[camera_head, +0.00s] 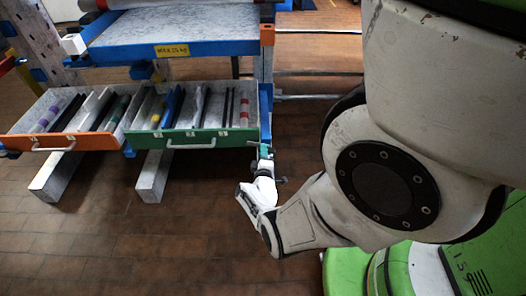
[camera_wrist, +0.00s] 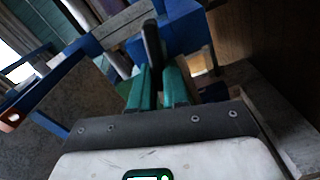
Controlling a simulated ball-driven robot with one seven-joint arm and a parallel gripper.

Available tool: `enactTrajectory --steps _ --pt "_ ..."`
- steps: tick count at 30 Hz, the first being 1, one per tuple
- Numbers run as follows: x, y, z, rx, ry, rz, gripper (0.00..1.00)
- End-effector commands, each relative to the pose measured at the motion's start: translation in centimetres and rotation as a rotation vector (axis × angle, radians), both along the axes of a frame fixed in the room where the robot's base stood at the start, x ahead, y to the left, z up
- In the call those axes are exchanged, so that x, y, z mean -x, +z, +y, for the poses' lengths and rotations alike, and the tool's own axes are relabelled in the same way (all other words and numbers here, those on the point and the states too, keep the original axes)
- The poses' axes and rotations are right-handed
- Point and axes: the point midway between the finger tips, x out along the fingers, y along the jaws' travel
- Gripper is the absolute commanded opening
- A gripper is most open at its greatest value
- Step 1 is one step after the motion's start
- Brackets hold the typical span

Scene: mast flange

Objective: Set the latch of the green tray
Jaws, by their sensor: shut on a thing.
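The green tray (camera_head: 225,138) is pulled out under the blue-edged shelf, with a white handle (camera_head: 191,144) on its front. My gripper (camera_head: 265,151) is just right of the tray's front right corner, low beside the blue post. In the wrist view, my gripper's green fingers (camera_wrist: 159,82) are close together around the lower end of a dark lever (camera_wrist: 152,43), which seems to be the latch. The lever stands against a blue block (camera_wrist: 181,30). The fingers hide its lower end, and the head view does not show the lever clearly.
An orange-fronted tray (camera_head: 62,142) is also pulled out to the left. A blue upright post (camera_head: 266,112) stands beside my gripper. Grey beams (camera_head: 154,175) lie on the floor below the trays. The brown tiled floor (camera_head: 130,240) in front is clear.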

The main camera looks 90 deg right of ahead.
Motion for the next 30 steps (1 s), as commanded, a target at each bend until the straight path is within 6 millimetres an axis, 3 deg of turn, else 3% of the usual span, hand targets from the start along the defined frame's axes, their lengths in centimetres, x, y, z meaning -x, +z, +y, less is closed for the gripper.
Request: enactTrajectory --steps 12,30 --pt "-0.41 -0.29 -0.24 0.009 0.004 0.235 0.0" --pt "-0.37 -0.4 -0.25 0.009 0.004 0.291 0.0"
